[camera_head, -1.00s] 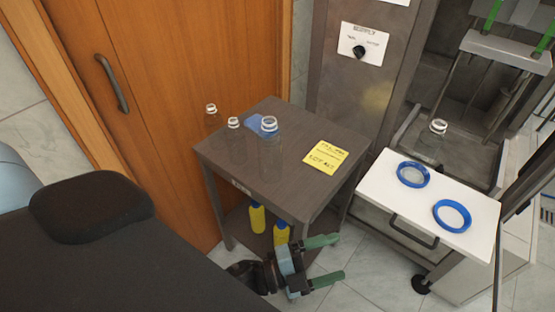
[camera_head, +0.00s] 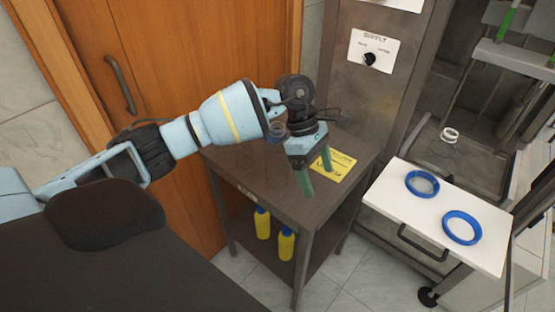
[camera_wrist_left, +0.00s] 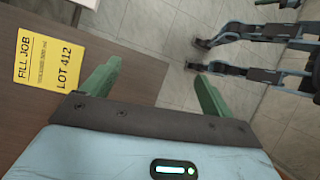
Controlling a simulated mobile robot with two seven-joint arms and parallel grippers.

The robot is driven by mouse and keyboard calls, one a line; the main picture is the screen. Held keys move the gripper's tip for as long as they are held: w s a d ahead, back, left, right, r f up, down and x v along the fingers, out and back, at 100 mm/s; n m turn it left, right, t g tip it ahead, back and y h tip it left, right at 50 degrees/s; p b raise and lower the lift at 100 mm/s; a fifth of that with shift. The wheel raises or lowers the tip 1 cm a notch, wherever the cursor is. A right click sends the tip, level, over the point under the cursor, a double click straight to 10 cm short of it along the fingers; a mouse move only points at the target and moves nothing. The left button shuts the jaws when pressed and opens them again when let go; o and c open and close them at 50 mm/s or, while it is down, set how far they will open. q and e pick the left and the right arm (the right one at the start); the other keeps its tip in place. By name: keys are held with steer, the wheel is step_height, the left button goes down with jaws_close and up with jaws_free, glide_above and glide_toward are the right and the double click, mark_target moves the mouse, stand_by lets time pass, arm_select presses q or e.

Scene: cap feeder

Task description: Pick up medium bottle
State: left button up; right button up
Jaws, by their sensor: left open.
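My left gripper (camera_head: 316,172) is open and empty above the small dark table (camera_head: 318,205), its green fingers pointing down. It also shows in the left wrist view (camera_wrist_left: 158,74), with nothing between the fingers. My left arm covers the part of the table where clear bottles stood. Another clear bottle (camera_head: 449,136) stands inside the machine at the right. My right gripper is not in view.
A yellow job note (camera_head: 337,165) lies on the table; it reads LOT 412 in the left wrist view (camera_wrist_left: 47,60). Two yellow bottles (camera_head: 262,223) stand on the lower shelf. A white drawer top (camera_head: 399,212) carries two blue rings (camera_head: 422,184). A wooden door stands behind.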

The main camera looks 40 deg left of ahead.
mark_target(279, 139)
arm_select(q)
steer(key=w+a+r+y, duration=0.1)
steer(key=a+r, duration=0.2)
steer(key=a, duration=0.1)
steer(key=w+a+r+y, duration=0.1)
steer(key=a+r+y, duration=0.1)
steer(key=a+r, duration=0.1)
steer(key=w+a+r+t+y, duration=0.1)
steer(key=a+r+y, duration=0.1)
steer(key=a, duration=0.4)
steer(key=shift+w+r, duration=0.15)
steer(key=shift+r, duration=0.25)
steer(key=shift+f, duration=3.95)
steer(key=shift+c, duration=0.4)
steer(key=c, duration=1.2)
steer(key=shift+r, duration=0.2)
